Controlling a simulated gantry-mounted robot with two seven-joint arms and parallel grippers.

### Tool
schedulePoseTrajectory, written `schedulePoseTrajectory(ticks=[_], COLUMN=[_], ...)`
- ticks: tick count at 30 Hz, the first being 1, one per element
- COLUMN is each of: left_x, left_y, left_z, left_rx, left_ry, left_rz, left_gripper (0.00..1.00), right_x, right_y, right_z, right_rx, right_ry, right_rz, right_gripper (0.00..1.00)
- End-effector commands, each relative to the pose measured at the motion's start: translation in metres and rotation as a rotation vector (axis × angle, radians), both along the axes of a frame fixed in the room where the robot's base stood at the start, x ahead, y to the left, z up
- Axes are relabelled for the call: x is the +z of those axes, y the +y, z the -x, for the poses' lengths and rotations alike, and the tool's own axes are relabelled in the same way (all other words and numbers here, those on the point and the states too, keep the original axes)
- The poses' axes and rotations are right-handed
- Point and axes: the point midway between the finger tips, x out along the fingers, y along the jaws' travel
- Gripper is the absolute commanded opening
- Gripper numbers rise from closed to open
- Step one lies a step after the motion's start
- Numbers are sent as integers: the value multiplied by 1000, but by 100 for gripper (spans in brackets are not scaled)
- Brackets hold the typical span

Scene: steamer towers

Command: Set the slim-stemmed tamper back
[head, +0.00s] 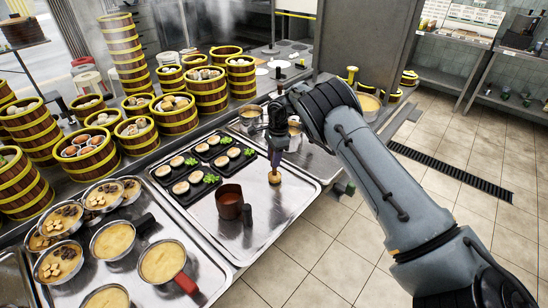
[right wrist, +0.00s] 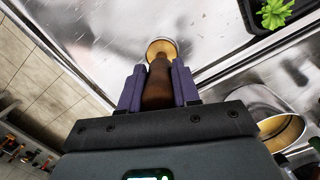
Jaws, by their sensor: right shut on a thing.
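The tamper (right wrist: 158,92) has a brown wooden handle and a pale round end (right wrist: 162,48). My right gripper (head: 276,158) is shut on its handle, with a purple finger on each side in the right wrist view (right wrist: 158,84). In the head view the tamper's pale end (head: 274,177) points down over the right part of the metal tray (head: 290,200). I cannot tell whether it touches the tray. My left gripper is not in view.
Black plates (head: 208,163) of small filled cups and greens lie left of the tamper. A brown pot (head: 229,201) stands in front of them. Pans of yellow filling (head: 162,262) are at front left. Steamer towers (head: 207,92) stand behind. The tray's right front is bare.

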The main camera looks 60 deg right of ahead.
Motion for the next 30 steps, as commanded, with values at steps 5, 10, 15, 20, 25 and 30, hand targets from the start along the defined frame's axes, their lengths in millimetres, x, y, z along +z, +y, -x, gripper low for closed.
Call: schedulePoseTrajectory(ticks=[5, 10, 15, 20, 25, 30], left_x=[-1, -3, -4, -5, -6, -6], left_y=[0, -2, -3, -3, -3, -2], left_z=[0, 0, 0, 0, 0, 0], left_rx=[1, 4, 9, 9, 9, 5], left_ry=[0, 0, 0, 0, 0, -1], left_rz=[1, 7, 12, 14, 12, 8], left_gripper=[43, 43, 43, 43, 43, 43], right_x=[-2, -5, -7, -10, -10, -10], right_y=[0, 0, 0, 0, 0, 0], right_z=[0, 0, 0, 0, 0, 0], right_rx=[0, 0, 0, 0, 0, 0], right_ry=[0, 0, 0, 0, 0, 0], right_rz=[0, 0, 0, 0, 0, 0], right_gripper=[0, 0, 0, 0, 44, 61])
